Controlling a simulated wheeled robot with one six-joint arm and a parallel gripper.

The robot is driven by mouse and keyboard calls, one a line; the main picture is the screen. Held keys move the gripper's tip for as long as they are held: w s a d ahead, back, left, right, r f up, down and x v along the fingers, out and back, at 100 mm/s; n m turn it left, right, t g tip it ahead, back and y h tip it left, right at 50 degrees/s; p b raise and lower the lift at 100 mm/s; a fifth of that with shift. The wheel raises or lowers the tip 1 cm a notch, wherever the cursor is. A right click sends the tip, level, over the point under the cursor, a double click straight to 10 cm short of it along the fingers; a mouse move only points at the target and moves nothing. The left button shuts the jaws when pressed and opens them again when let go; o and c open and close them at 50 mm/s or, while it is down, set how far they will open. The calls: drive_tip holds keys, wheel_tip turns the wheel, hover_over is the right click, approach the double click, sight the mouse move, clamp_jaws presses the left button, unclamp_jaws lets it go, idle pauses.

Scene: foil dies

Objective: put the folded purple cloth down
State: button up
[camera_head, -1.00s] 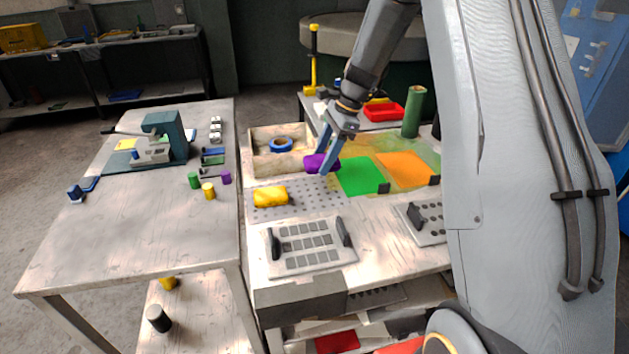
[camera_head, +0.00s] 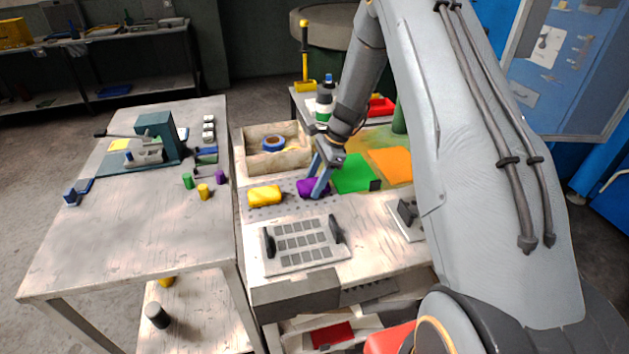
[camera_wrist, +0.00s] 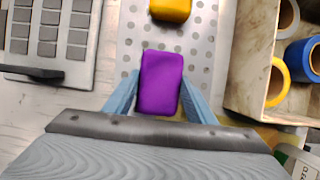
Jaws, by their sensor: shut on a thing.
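The folded purple cloth (camera_head: 309,188) is at my gripper (camera_head: 318,190), over the right part of the perforated grey plate (camera_head: 283,210). In the wrist view the purple cloth (camera_wrist: 160,84) lies between the two blue fingers of my gripper (camera_wrist: 160,92), which are shut on it. The holes of the plate (camera_wrist: 127,40) show around the cloth. I cannot tell whether the cloth touches the plate. A folded yellow cloth (camera_head: 265,195) lies on the plate to the left, apart from the purple one; its edge also shows in the wrist view (camera_wrist: 170,9).
A wooden bin (camera_head: 254,166) with tape rolls stands behind the plate. A green sheet (camera_head: 352,173) and an orange sheet (camera_head: 391,165) lie to the right. A grey tray with dark squares (camera_head: 304,257) is in front. Bare plate shows between the two cloths.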

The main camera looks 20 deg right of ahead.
drive_tip(key=o, duration=0.9)
drive_tip(key=shift+f, duration=0.1)
drive_tip(key=shift+o, duration=0.2)
drive_tip(key=b+v, duration=0.5)
drive_tip(key=v, duration=0.7)
drive_tip(key=s+a+n+h, duration=0.2)
drive_tip(key=s+n, duration=0.7)
drive_tip(key=s, duration=0.4)
drive_tip(key=s+a+r+n+t+h, duration=0.1)
drive_tip(key=s+a+n+h, duration=0.1)
drive_tip(key=s+n, duration=0.7)
drive_tip(key=s+a, duration=0.1)
drive_tip(key=s, duration=0.4)
drive_tip(key=shift+a+r+t+h, duration=0.2)
drive_tip(key=shift+r+t+h, duration=0.05)
drive_tip(key=shift+t+h, duration=0.05)
drive_tip(key=shift+f, duration=0.1)
